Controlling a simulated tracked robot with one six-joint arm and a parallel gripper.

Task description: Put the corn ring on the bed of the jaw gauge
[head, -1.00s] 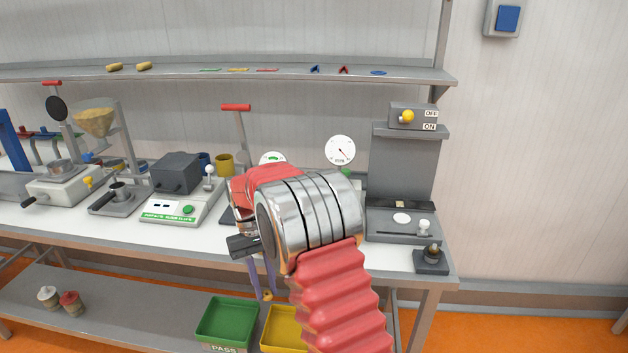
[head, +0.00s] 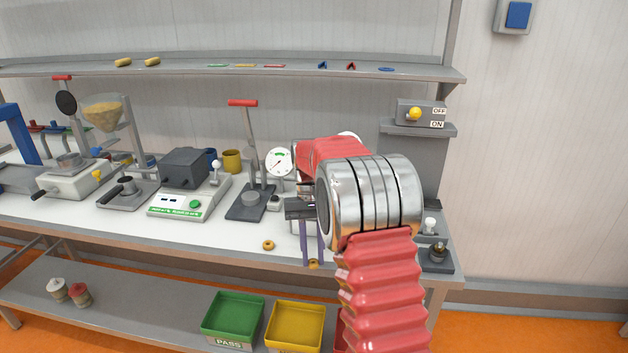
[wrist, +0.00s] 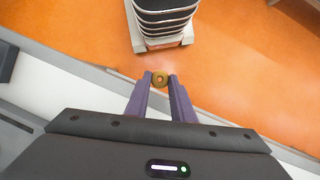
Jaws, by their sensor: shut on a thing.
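The corn ring (wrist: 159,78) is a small yellow-brown ring, held between the two purple fingertips of my gripper (wrist: 160,82) in the wrist view. In the head view the held ring (head: 314,264) hangs at the fingertips, around the table's front edge in the picture. A white dial (head: 280,161) stands behind, left of my arm. A second dial (head: 349,135) is almost wholly hidden behind my arm. I cannot tell which dial belongs to the jaw gauge, and its bed is not clearly seen.
Another yellow-brown ring (head: 268,245) lies on the white tabletop near the front edge. A red-handled press (head: 250,200) and a scale (head: 185,200) stand to the left. A grey switch unit (head: 415,115) is at right. Green (head: 232,315) and yellow (head: 295,322) trays sit below.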

